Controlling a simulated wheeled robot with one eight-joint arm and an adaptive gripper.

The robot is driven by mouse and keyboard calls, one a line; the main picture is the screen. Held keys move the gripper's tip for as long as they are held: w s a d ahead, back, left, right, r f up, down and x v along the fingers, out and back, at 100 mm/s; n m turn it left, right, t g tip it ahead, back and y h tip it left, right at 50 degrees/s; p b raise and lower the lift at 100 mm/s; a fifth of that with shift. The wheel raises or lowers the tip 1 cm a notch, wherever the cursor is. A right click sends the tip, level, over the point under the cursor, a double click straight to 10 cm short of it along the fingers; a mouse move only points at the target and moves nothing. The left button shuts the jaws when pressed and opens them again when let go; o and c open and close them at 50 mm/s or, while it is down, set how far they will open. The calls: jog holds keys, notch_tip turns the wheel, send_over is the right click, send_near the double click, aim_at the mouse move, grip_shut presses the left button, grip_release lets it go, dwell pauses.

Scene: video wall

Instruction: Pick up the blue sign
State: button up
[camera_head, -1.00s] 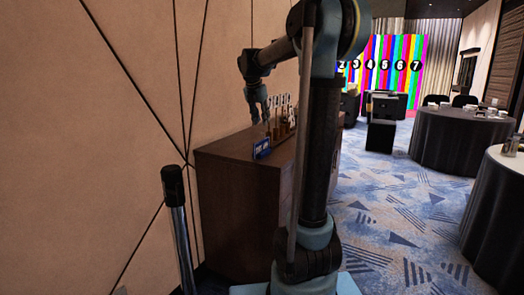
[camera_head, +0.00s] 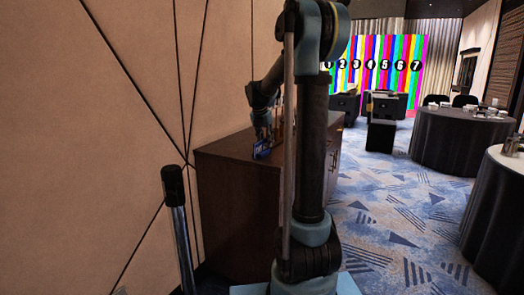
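The blue sign (camera_head: 262,149) stands near the front edge of the dark wooden cabinet top (camera_head: 226,148). It is small and partly covered by my gripper. My gripper (camera_head: 264,133) points down directly at the sign's upper part, from above and slightly behind it. The fingers are small and dark here, so I cannot tell whether they are open, or whether they touch the sign. My own arm stands in front and hides the right part of the cabinet top.
Several bottle-like items (camera_head: 284,132) stand behind the sign, mostly hidden by my arm. A dark post (camera_head: 178,210) stands left of the cabinet, by the panelled wall (camera_head: 130,100). Round tables (camera_head: 462,140) stand at the right. The patterned carpet (camera_head: 400,215) between is clear.

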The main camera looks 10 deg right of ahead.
jog(key=shift+w+f, duration=0.1)
jog(key=shift+f, duration=0.1)
grip_shut()
notch_tip(320, 180, up, 10)
jog(key=shift+r, duration=0.1)
dwell(0.7)
